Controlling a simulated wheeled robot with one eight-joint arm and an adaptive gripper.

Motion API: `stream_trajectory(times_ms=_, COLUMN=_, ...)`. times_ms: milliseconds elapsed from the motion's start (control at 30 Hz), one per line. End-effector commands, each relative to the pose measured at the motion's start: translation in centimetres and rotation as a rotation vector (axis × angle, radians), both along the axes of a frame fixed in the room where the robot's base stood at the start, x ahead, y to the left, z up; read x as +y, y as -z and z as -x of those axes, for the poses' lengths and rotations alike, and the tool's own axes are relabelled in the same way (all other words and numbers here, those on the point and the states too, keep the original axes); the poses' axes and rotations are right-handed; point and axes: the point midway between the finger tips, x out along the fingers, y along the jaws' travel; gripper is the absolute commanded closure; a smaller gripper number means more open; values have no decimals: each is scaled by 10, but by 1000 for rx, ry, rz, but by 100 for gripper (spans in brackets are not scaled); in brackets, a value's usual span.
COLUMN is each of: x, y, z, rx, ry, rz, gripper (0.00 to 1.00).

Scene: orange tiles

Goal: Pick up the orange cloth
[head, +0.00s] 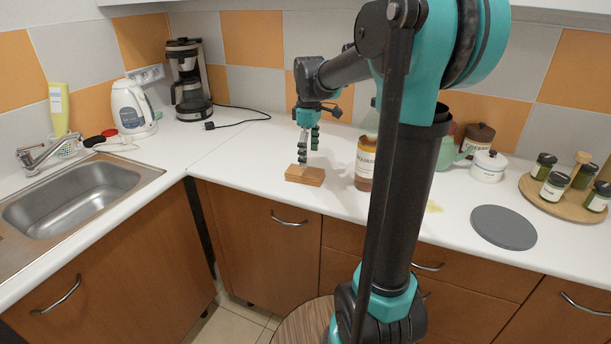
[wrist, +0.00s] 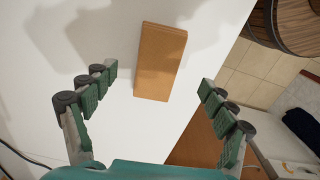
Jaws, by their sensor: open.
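The orange cloth (head: 305,176) looks like a flat, folded orange-brown slab lying on the white counter near its front edge. In the wrist view, it (wrist: 162,55) lies slightly tilted ahead of and between the fingers. My gripper (head: 306,150) points down just above the cloth in the head view. In the wrist view, my gripper (wrist: 158,78) is open, with one green-padded finger on each side and nothing between the pads. The fingers look apart from the cloth; the exact height above it is hard to tell.
A brown bottle (head: 366,163) with a label stands close to the right of the cloth. A coffee maker (head: 189,85), a kettle (head: 131,107) and a sink (head: 75,207) are to the left. A grey round mat (head: 504,227) and a wooden tray with jars (head: 535,190) are to the right.

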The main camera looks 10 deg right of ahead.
Motion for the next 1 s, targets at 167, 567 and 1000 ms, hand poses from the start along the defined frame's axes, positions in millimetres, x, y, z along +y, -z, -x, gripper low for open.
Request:
stream_trajectory(times_ms=167, x=-1, y=12, z=0, rx=0, ry=1, rz=0, gripper=16)
stream_trajectory(times_ms=567, x=-3, y=54, z=0, rx=0, ry=0, rz=-1, gripper=16)
stream_trajectory(times_ms=1000, x=-3, y=54, z=0, rx=0, ry=0, rz=-1, gripper=45)
